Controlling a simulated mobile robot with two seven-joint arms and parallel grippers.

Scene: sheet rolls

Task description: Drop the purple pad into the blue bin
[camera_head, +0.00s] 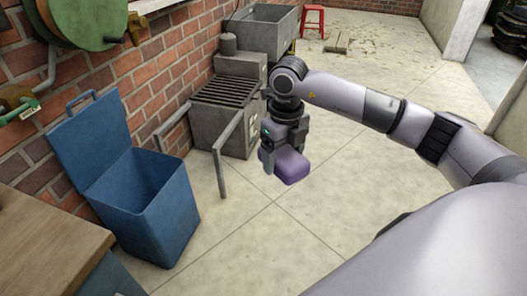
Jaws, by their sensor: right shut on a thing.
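The purple pad (290,168) is a rounded block held above the concrete floor. My right gripper (278,158) is shut on it, with the arm reaching in from the right. The blue bin (168,222) stands on the floor at the left with its lid (92,138) raised against the brick wall. The pad is to the right of the bin and apart from it. The bin's inside bottom is hidden. My left gripper is not in view.
A grey metal machine with a slatted top (226,98) and metal rails (218,160) stand between bin and pad, farther back. A wooden-topped bench (40,245) is at the lower left. A red stool (312,20) stands far back. The middle floor is clear.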

